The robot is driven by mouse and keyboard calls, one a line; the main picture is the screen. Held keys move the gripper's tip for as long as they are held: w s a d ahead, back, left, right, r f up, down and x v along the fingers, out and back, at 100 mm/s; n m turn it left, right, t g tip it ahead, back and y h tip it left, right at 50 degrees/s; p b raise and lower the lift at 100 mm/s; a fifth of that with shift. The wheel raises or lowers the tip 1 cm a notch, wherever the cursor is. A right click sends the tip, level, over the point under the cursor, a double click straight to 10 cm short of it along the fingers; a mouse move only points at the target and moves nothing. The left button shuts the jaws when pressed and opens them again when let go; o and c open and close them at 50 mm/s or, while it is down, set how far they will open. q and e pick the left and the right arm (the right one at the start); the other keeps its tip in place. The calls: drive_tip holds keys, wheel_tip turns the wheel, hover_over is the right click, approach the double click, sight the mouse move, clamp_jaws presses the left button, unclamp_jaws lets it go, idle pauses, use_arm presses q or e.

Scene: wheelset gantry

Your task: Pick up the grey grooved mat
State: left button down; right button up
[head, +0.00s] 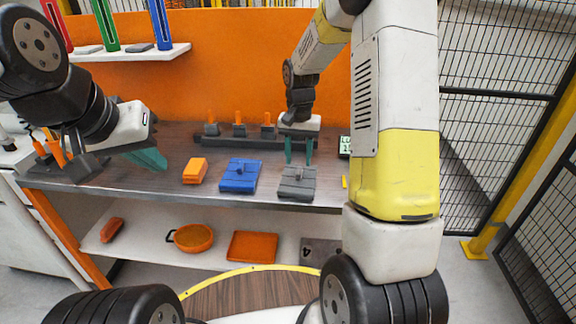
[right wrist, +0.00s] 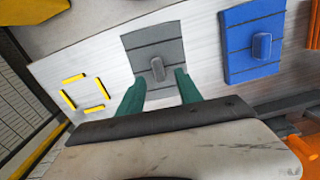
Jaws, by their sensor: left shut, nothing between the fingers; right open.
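The grey grooved mat (head: 297,189) lies flat on the table near its front edge, to the right of a blue grooved mat. It has a small raised grip on top. It also shows in the right wrist view (right wrist: 141,49), with its grip (right wrist: 158,69) between the lines of my fingers. My right gripper (head: 299,152) is open, above the back part of the grey mat, with nothing between its teal fingers; the fingers also show in the right wrist view (right wrist: 161,90). Whether they touch the mat is not clear. My left gripper (head: 151,159) is shut and empty, over the table's left part.
The blue mat (head: 239,178) and an orange block (head: 195,170) lie left of the grey mat. A dark rack with orange-handled pieces (head: 239,130) stands behind. Yellow corner marks (right wrist: 83,77) frame a bare spot beside the grey mat. A lower shelf holds an orange pan (head: 192,238).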

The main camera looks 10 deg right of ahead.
sight(299, 170)
wheel_tip(299, 170, down, 5)
drive_tip(key=shift+d+r, duration=0.1)
drive_tip(key=shift+s, duration=0.1)
clamp_jaws()
